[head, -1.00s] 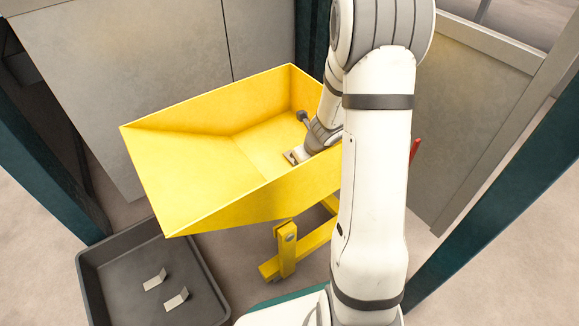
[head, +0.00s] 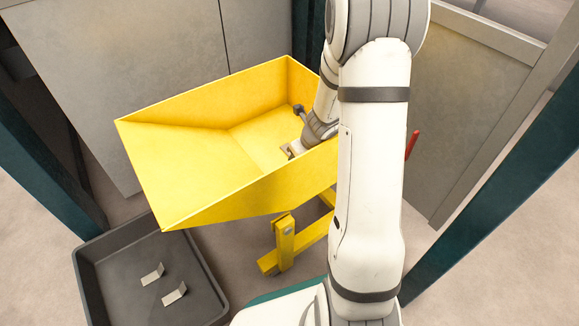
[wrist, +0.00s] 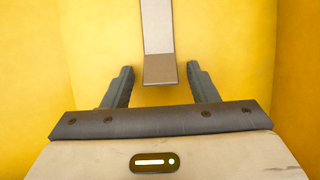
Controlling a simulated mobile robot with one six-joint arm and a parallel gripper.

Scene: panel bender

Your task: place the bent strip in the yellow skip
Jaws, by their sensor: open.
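The yellow skip (head: 190,150) stands in the middle of the head view, its tray open at the top. My gripper (head: 290,150) is inside the skip near its right side, partly hidden by my arm and the wall. In the wrist view my gripper (wrist: 162,86) is open, its two dark fingers apart. The bent strip (wrist: 158,45) lies against the yellow surface there, a pale length with a browner end section. That end is between the fingertips, with a gap on each side. In the head view I cannot make out the strip clearly.
A dark grey tray (head: 94,290) on the floor at the lower left holds two small bent pieces (head: 163,283). Grey panels (head: 120,80) stand behind the skip, with dark teal posts (head: 480,200) at both sides. A red handle (head: 412,145) shows right of my arm.

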